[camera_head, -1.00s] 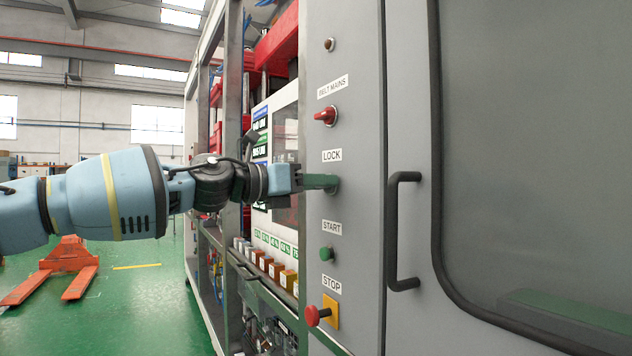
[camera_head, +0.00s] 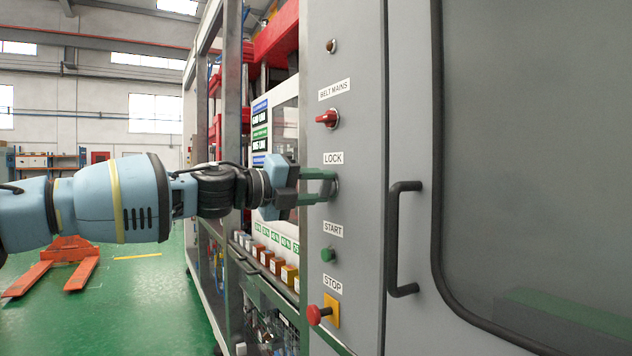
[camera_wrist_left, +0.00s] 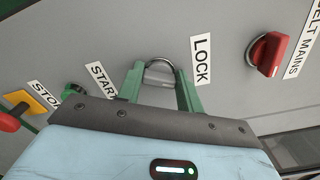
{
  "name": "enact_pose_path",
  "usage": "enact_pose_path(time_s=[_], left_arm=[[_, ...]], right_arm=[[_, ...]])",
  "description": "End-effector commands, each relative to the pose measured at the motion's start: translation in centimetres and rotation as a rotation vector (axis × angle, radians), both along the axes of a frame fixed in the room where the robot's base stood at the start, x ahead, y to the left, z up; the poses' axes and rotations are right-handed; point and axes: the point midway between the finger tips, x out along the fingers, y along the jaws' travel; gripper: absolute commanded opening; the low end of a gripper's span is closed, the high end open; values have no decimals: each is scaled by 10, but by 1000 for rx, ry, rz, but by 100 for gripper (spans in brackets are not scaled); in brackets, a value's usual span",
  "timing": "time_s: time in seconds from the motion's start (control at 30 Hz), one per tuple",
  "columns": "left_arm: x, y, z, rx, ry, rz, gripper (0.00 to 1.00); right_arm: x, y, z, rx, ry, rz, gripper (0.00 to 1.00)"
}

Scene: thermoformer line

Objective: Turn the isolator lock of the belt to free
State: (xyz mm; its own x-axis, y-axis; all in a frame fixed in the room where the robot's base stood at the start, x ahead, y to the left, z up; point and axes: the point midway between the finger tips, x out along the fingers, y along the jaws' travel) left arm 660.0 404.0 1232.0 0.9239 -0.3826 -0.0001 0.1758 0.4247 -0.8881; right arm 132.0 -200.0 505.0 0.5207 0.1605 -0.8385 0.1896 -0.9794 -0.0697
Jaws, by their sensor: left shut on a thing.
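The isolator lock (camera_wrist_left: 160,68) is a round metal-rimmed fitting on the grey panel, beneath the LOCK label (camera_head: 333,158). In the head view my left gripper's fingers (camera_head: 327,187) reach it from the left and hide most of it. The green fingers stand one above the other there. In the left wrist view my left gripper (camera_wrist_left: 160,88) has one finger on each side of the lock and is shut on it. The part between the fingertips is hard to make out. My right gripper is not in view.
Above the lock is the red BELT MAINS switch (camera_head: 327,118). Below it are the green START button (camera_head: 327,254) and the red STOP button (camera_head: 316,315) on a yellow plate. A black door handle (camera_head: 403,238) stands out to the right. An orange pallet truck (camera_head: 62,262) is on the floor.

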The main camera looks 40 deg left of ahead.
Motion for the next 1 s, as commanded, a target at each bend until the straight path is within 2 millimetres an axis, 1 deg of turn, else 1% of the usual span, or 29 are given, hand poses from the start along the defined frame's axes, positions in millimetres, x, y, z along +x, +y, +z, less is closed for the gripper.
enact_pose_path(time_s=[0.17,0.5,0.7,1.0], left_arm=[[0,1,1,-147,60,1,14],[0,1,-1,-360,149,0,14],[0,1,-2,-426,176,0,14],[0,1,-2,-458,190,0,14]], right_arm=[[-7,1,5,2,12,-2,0],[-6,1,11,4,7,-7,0],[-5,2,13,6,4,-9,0],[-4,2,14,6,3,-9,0]])
